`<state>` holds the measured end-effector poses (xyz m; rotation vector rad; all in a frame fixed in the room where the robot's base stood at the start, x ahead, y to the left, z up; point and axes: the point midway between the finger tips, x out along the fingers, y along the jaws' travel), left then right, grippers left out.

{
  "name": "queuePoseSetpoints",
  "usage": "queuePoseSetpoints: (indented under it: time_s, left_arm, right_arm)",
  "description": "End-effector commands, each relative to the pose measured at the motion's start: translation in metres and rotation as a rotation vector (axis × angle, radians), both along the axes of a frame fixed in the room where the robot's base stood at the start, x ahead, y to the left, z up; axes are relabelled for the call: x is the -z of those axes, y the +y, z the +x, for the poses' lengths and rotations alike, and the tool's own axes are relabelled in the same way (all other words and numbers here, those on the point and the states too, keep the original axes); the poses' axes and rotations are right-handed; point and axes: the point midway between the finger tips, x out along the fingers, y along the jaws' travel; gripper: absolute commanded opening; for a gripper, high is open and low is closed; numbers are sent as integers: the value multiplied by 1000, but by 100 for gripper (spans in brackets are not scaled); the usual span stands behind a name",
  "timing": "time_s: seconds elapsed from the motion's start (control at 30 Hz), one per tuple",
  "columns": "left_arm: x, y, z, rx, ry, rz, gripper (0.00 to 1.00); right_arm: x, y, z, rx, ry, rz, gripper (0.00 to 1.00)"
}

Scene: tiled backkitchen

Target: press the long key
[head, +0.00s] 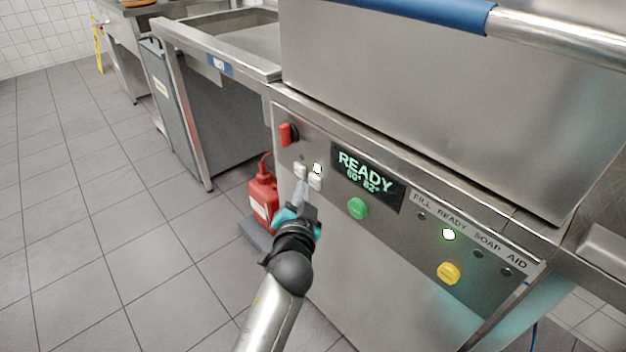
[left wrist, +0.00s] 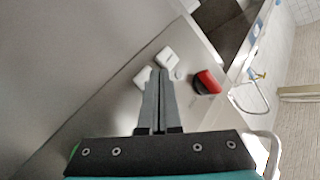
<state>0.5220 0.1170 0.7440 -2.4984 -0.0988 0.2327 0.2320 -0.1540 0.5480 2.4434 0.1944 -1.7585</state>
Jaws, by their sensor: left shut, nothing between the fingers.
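Two small white keys sit side by side on the steel control panel, a left key (head: 300,170) and a right key (head: 315,181). They also show in the left wrist view, one at the upper right (left wrist: 166,57) and one at the lower left (left wrist: 142,77). I see no readable label telling which is the long key. My left gripper (head: 303,184) is shut and empty, its tips right at the two keys. In the left wrist view the fingertips (left wrist: 159,72) overlap the space between the keys; I cannot tell whether they touch.
A red switch (head: 287,134) is up and left of the keys. A display (head: 367,176) reads READY, with a green button (head: 357,208) below and a yellow button (head: 448,273) to the right.

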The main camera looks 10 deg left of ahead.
Motion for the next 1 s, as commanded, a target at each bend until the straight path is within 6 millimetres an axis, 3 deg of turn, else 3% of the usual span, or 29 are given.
queuePoseSetpoints:
  time_s: [0.37,0.8,1.0]
  left_arm:
    - [0,2,-3,0,1,1,0]
    - [-1,27,-35,-1,2,1,0]
    - [0,32,-41,0,1,1,0]
  right_arm:
    - [-2,0,0,0,0,0,66]
    - [-18,0,0,0,0,0,66]
    - [-20,0,0,0,0,0,66]
